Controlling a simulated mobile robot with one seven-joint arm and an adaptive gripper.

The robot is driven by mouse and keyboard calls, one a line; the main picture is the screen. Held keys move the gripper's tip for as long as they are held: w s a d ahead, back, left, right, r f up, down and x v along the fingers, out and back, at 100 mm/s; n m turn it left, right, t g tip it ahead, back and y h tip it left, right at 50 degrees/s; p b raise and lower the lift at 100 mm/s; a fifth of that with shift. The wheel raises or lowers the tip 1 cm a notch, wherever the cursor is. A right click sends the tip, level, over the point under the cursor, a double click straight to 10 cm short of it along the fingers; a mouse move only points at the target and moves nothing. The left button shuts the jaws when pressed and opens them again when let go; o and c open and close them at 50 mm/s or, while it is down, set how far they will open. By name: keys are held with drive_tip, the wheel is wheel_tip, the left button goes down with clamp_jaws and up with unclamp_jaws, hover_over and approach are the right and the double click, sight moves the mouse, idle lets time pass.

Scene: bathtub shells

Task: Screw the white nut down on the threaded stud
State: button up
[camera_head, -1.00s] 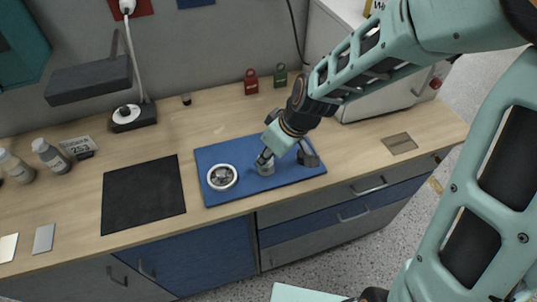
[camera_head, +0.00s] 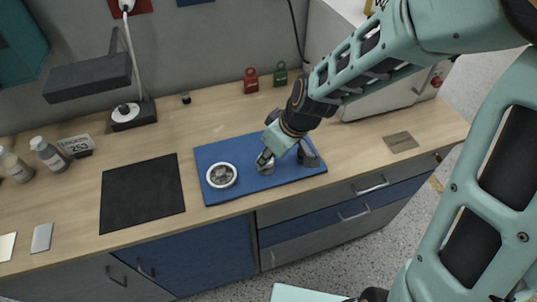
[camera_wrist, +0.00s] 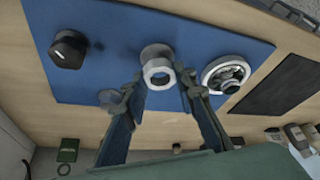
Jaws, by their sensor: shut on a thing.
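The white nut (camera_wrist: 158,74) shows in the wrist view as a pale ring at the end of a grey round post (camera_wrist: 154,51), which stands on the blue board (camera_wrist: 110,30). The stud's thread cannot be made out. My gripper (camera_wrist: 159,84) has one finger on each side of the nut and is shut on it. In the head view my gripper (camera_head: 266,160) is low over the blue board (camera_head: 215,153), and its fingers largely hide the nut and post.
A dark grey fixture (camera_head: 309,155) stands close on the right. A black mat (camera_head: 143,195) lies left of the board. Red (camera_head: 251,81) and green (camera_head: 280,75) padlock-like items stand behind.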

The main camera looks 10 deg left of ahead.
drive_tip(key=shift+f+b, duration=0.75)
drive_tip(key=shift+f, duration=0.25)
drive_tip(key=o, duration=1)
drive_tip(key=shift+r, duration=0.1)
drive_tip(key=shift+d+r, duration=0.2)
drive_tip(key=shift+r, duration=0.25)
drive_tip(key=shift+v, duration=3.25)
drive_tip(key=shift+s, duration=0.15)
